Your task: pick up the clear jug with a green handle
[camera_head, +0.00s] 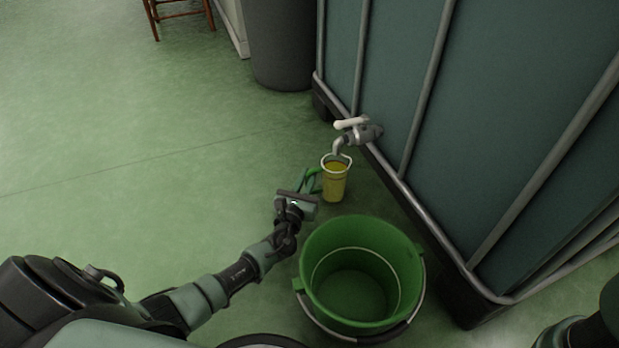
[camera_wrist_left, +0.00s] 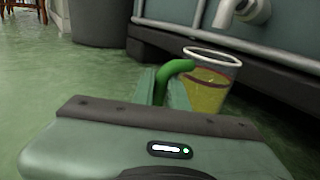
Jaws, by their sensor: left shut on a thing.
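The clear jug (camera_head: 335,182) stands upright under the spout of a tap (camera_head: 357,133). It holds yellow liquid, and its green handle points left toward my arm. My left gripper (camera_head: 306,183) reaches in from the left and is shut on the green handle. In the left wrist view the jug (camera_wrist_left: 208,88) shows behind my gripper (camera_wrist_left: 170,88), with the handle between the fingers. The jug's lower part is hidden there. Only a piece of my right arm shows at the lower right of the head view; its gripper is out of the picture.
A green bucket (camera_head: 318,240), seemingly empty, stands close in front of the jug. A big dark tank in a metal cage (camera_head: 430,90) rises along the right. A grey bin (camera_head: 281,45) and a wooden chair (camera_head: 181,14) stand at the back. The green floor at left is clear.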

